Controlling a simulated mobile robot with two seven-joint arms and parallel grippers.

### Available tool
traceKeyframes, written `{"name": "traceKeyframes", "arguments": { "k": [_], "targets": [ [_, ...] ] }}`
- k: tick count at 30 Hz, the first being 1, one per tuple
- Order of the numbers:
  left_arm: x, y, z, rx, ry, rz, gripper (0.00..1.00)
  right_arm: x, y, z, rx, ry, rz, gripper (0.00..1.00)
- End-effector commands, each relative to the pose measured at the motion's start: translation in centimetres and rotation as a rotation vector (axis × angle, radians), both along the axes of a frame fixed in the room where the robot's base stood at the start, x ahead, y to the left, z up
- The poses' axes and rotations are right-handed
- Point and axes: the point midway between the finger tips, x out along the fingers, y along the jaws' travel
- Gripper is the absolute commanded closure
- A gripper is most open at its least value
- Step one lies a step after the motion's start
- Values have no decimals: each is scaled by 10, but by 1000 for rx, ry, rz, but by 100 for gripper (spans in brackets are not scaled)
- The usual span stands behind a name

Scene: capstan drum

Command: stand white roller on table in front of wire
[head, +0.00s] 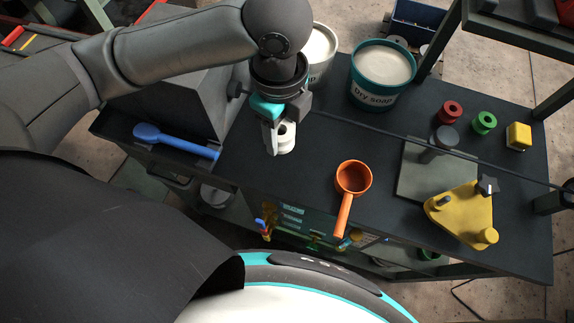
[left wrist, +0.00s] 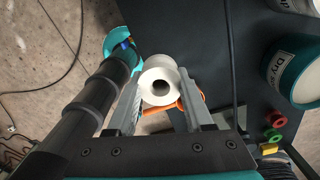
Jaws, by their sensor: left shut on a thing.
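My left gripper (head: 275,140) is shut on the white roller (head: 286,140), with a finger on each side of it. The roller is upright, with the dark hole in its upper end showing. In the left wrist view the roller (left wrist: 160,84) sits between the fingers of the left gripper (left wrist: 161,105). I cannot tell whether its lower end touches the dark table (head: 310,150). The thin dark wire (head: 470,155) runs across the table; the roller is on the near side of its left part. The wire also shows in the left wrist view (left wrist: 232,60). My right gripper is not in view.
An orange ladle (head: 352,178) lies right of the roller, a blue scoop (head: 175,140) left. A soap bucket (head: 381,75) stands behind. Red (head: 451,111) and green (head: 484,122) spools, a yellow block (head: 518,136) and a yellow bracket (head: 463,215) are at right.

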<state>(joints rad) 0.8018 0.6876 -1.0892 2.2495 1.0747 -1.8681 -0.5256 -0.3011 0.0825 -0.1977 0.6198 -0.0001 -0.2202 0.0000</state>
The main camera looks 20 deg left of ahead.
Motion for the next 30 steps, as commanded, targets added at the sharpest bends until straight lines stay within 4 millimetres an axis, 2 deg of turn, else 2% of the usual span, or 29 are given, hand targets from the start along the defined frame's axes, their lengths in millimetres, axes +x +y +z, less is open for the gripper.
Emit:
{"name": "traceKeyframes", "arguments": {
  "k": [1, 3, 9, 12, 19, 25, 30],
  "targets": [
    [-1, 1, -17, 3, 6, 2, 100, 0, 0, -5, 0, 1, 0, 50],
    [-1, 1, -36, 4, 5, 2, 100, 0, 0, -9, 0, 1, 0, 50],
    [0, 1, -83, 2, 3, 1, 100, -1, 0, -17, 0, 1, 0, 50],
    [0, 0, -96, 1, 0, 1, 100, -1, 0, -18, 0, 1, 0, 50],
    [0, 0, -112, 1, 0, 0, 100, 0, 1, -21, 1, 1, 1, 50],
    [0, 0, -142, 0, 1, 0, 100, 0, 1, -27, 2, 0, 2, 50],
    [0, 0, -145, 0, -2, -2, 100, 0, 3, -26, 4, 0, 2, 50]
  ]
}}
